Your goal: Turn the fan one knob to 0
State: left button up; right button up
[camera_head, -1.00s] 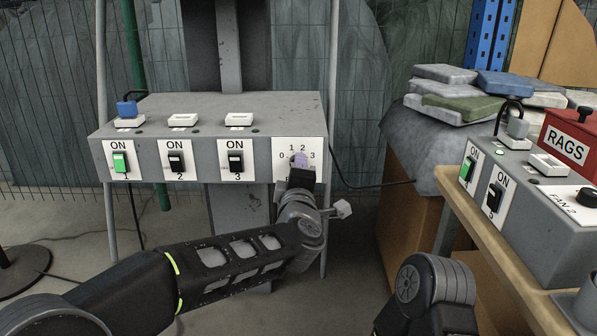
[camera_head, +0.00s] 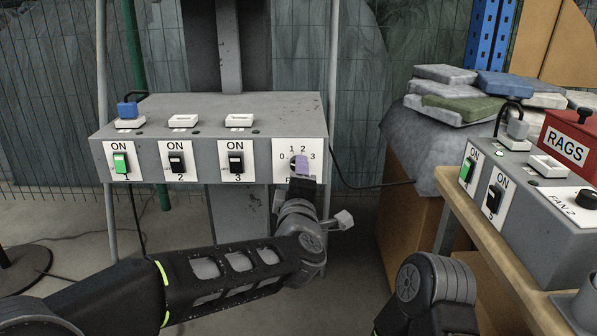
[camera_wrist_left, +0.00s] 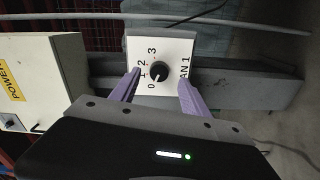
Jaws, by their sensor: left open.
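The fan one knob (camera_wrist_left: 159,73) is a black round dial on a white plate (camera_wrist_left: 174,48) marked 0 to 3. In the left wrist view it sits between the tips of my left gripper (camera_wrist_left: 159,79), whose purple fingers are apart, one on each side. I cannot tell whether they touch it, nor which number the knob points at. In the head view the plate (camera_head: 281,150) is at the right end of the grey switch box, and my left gripper (camera_head: 302,164) largely hides the knob. My right gripper is out of view.
The grey box (camera_head: 205,113) also carries several ON switches, the leftmost green (camera_head: 120,162). A second box with a FAN 2 knob (camera_head: 587,199) stands on a wooden table at the right, beside a red RAGS box (camera_head: 568,140). A black cable hangs beside the first box.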

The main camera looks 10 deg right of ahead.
pick_arm(q)
jog(key=v, duration=0.5)
jog(key=shift+p, duration=0.3)
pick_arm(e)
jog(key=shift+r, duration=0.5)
